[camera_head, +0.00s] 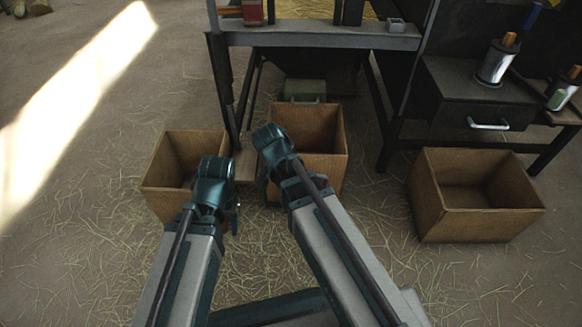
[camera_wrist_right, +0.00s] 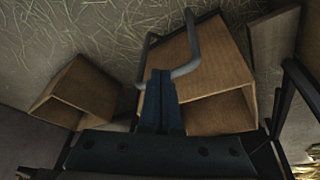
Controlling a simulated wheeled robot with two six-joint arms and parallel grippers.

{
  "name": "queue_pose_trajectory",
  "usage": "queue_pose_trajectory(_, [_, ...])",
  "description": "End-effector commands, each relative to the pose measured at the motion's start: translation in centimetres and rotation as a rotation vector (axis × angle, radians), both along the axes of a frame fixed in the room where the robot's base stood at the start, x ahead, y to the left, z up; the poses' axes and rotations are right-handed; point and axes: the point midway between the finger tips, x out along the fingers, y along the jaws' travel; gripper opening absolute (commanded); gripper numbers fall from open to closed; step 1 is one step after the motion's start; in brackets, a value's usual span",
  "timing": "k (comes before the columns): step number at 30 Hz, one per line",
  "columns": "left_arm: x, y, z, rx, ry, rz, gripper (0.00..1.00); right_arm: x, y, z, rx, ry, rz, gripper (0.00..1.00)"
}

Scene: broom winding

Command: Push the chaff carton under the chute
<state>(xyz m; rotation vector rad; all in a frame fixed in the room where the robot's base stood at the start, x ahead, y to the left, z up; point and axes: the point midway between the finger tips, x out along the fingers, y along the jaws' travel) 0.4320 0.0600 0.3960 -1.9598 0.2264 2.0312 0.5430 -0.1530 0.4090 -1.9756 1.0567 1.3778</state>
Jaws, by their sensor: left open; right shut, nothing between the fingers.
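The middle carton (camera_head: 318,165), brown and open-topped, stands on the floor partly below the dark chute (camera_head: 305,75); I take it as the chaff carton. My right arm covers its near left part. It fills the middle of the right wrist view (camera_wrist_right: 215,75), with a grey handle loop (camera_wrist_right: 188,68) in front of it. My right gripper (camera_wrist_right: 160,78) is shut and empty, its tips overlapping the loop in that view; I cannot tell if they touch. My left gripper (camera_head: 235,212) is open, low beside the left carton (camera_head: 166,203), mostly hidden by its wrist.
A third open carton (camera_head: 480,226) stands at the right, apart from the others. A board (camera_head: 245,166) and a dark frame leg stand between the left and middle cartons. A bench with a drawer (camera_head: 480,103) is behind right. Straw litters the floor.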

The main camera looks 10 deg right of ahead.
Motion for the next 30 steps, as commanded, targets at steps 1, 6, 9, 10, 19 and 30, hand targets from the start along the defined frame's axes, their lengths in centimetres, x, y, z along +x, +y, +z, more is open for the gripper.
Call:
queue_pose_trajectory(1, [0.0, 0.0, -0.3, 0.0, 0.0, 0.0, 0.5, 0.9, 0.6, 0.0, -0.011, -0.052, -0.086, 0.0])
queue_pose_trajectory(6, [0.0, 0.0, -0.3, 0.0, 0.0, 0.0, 0.5, 2.8, 1.8, 1.2, -0.024, -0.248, -0.378, 0.0])
queue_pose_trajectory(9, [0.0, 0.0, -0.3, 0.0, 0.0, 0.0, 0.5, 3.7, 2.5, 1.8, -0.017, -0.348, -0.507, 0.0])
queue_pose_trajectory(10, [0.0, 0.0, -0.3, 0.0, 0.0, 0.0, 0.5, 3.9, 2.7, 2.0, -0.014, -0.374, -0.537, 0.0])
queue_pose_trajectory(19, [0.0, 0.0, -0.3, 0.0, 0.0, 0.0, 0.5, 4.7, 3.4, 2.7, 0.009, -0.492, -0.676, 0.0])
queue_pose_trajectory(30, [0.0, 0.0, -3.3, -0.001, -0.002, 0.0, 0.5, 5.8, 1.9, -0.3, 0.009, -0.49, -0.679, 0.0])
